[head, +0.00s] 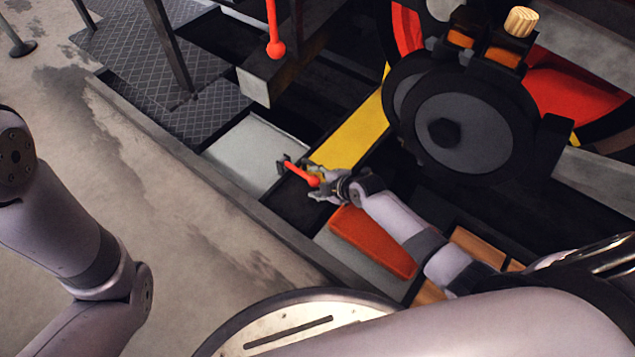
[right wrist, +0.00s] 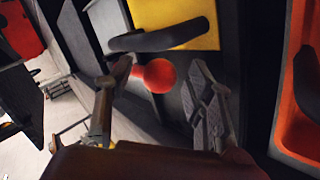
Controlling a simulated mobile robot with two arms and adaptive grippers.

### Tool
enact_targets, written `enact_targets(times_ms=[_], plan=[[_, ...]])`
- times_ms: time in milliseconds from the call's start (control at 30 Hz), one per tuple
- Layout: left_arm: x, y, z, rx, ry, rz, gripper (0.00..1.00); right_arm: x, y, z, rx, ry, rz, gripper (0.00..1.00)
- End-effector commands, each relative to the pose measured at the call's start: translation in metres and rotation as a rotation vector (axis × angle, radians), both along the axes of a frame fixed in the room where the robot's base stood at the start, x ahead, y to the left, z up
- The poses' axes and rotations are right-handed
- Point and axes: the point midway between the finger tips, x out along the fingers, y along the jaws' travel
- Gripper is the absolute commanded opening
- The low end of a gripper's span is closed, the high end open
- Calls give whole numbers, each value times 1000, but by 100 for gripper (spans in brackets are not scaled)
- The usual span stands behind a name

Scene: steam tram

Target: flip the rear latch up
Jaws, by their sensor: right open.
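A short red lever with a round ball end (head: 300,173) sticks out of a dark bracket (head: 282,164) low on the tram; it looks like the latch. It lies nearly flat, with its ball toward my right gripper (head: 322,184). In the right wrist view the red ball (right wrist: 157,75) shows between the two spread fingers of that gripper, with a visible gap to the right finger. Contact with the left finger cannot be told. My left arm is at the left edge, its gripper out of the picture.
Another red ball-ended lever (head: 273,30) hangs down above. A yellow panel (head: 352,134) lies behind my right gripper, and an orange-red tray (head: 372,240) is just below it. A large dark wheel-like disc (head: 462,135) stands to the right. Bare floor (head: 165,200) is free on the left.

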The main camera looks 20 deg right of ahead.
Motion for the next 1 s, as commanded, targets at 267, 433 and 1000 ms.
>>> enact_targets(times_ms=[267, 433, 1000], plan=[[0, 0, 0, 0, -1, 0, 74, 0, 0, 0, 0, 0, 0, 37], [0, 0, 0, 0, -1, 0, 74, 0, 0, 0, 0, 0, 0, 26], [0, 0, 0, 0, -1, 0, 74, -1, 0, 0, 0, 1, 0, 0]])
